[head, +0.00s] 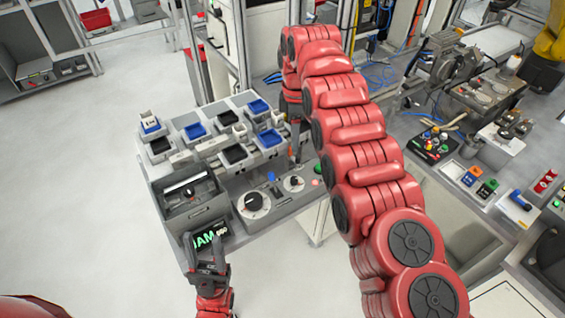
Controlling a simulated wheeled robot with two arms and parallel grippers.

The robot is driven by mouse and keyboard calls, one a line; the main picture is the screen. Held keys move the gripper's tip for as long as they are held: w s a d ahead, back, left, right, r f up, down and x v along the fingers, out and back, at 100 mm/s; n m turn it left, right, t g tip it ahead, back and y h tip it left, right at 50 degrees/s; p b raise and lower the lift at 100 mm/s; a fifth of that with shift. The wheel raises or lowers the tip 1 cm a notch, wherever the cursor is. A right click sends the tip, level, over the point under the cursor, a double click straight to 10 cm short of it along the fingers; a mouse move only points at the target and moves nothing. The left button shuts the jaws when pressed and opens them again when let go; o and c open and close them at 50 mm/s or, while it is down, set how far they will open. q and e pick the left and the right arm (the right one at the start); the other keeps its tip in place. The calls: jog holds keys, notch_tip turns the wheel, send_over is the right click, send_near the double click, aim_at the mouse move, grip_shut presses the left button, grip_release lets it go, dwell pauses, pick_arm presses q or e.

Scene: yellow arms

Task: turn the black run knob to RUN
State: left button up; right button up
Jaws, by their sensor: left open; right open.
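A control panel stands at the centre left. On it a large white dial with a black knob (254,202) sits at the front, and a smaller white dial with a black knob (293,183) sits to its right. I cannot read which one is marked RUN. A display (205,236) at the panel's front shows green letters, "JAM". My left gripper (205,246) is open and empty, pointing up in front of the display. My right gripper (297,148) is small and dark, open, behind the smaller dial; its tips are hard to make out. It appears apart from both knobs.
A blue knob (271,177) stands between the dials, with a red button (317,183) at the right. Several blue and black bins (233,153) fill the rack behind. My red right arm covers the panel's right side. A cluttered bench is at right; the left floor is clear.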

jog(key=b, duration=0.3)
send_over(294, 178)
notch_tip(294, 178, down, 6)
jog(key=f+p, duration=0.1)
jog(key=f, duration=0.4)
jog(key=shift+s+f+p, duration=0.1)
jog(key=shift+s+p, duration=0.1)
jog(key=shift+p, duration=0.1)
jog(key=f, duration=0.2)
jog(key=f+b, duration=0.1)
jog(key=f, duration=0.1)
jog(key=shift+w+f, duration=0.2)
jog(key=shift+f, duration=0.2)
jog(key=shift+d+f, duration=0.1)
jog(key=shift+f, duration=0.3)
